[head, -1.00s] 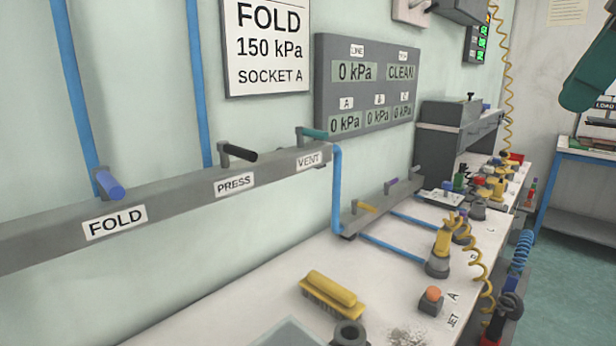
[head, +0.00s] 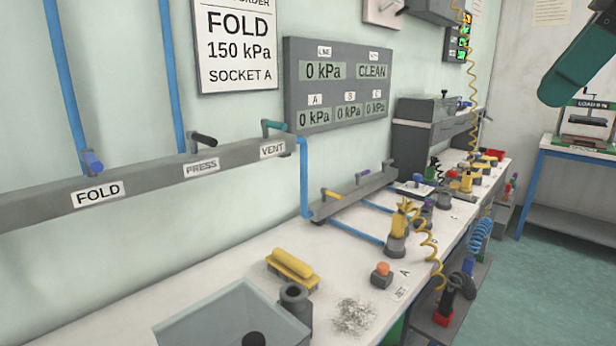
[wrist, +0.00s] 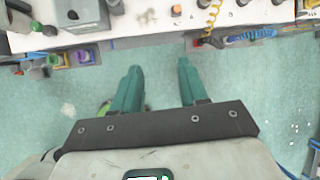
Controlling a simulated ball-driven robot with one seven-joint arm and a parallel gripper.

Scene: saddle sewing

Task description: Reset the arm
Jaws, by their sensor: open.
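My gripper (wrist: 159,88) shows in the wrist view with its two teal fingers apart and nothing between them. It hangs over the green floor in front of the bench edge, touching nothing. In the head view, a teal part of my arm (head: 590,65) shows at the upper right; the gripper's fingertips are not clear there.
The white bench (head: 235,262) runs along the wall. On it are a yellow brush (head: 291,268), a grey tray (head: 215,325), an orange button (head: 382,273) and metal shavings (head: 353,316). A blue-framed table (head: 570,150) stands at right. The floor (head: 540,275) between is clear.

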